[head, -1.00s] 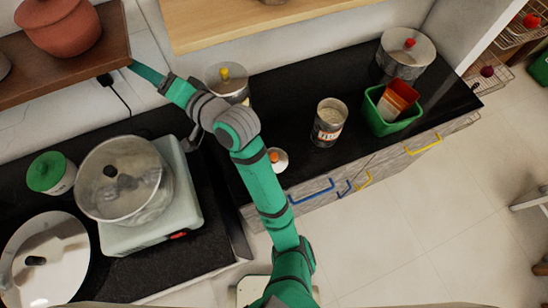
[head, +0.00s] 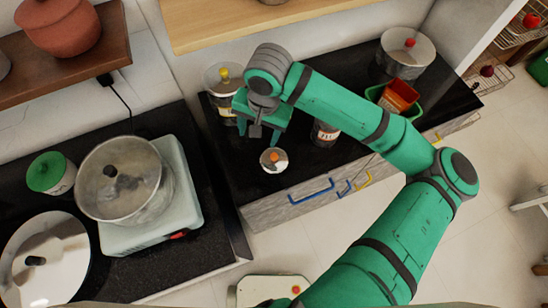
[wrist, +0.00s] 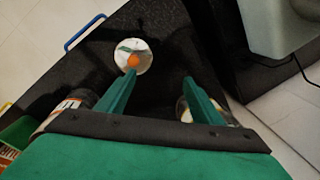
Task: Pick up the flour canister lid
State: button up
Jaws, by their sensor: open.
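The flour canister lid (head: 273,167) is a small round silvery disc with an orange knob, lying on the black counter near its front edge. In the wrist view the lid (wrist: 128,46) lies ahead of my left finger, whose tip overlaps the orange knob in the picture. My gripper (head: 259,133) is open and empty, pointing down just behind the lid; its spread fingers (wrist: 160,80) show in the wrist view. The lid is left of the line between them. The open flour canister (head: 325,135) stands to the right, partly hidden by my arm.
A yellow-knobbed canister (head: 219,79) stands close behind my gripper. A green bin (head: 412,108) with a reddish container (head: 399,96) and a red-knobbed pot (head: 407,55) stand at right. A pot on a pale cooker (head: 185,195) is at left. Counter around the lid is clear.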

jog(key=s+d+h, duration=0.1)
jog(key=d, duration=0.3)
send_over(274, 156)
jog(key=shift+m+g, duration=0.3)
jog(key=shift+m, duration=0.1)
notch_tip(274, 156, down, 5)
jog(key=shift+w+d+f, duration=0.1)
jog(key=shift+f, duration=2.85)
grip_shut()
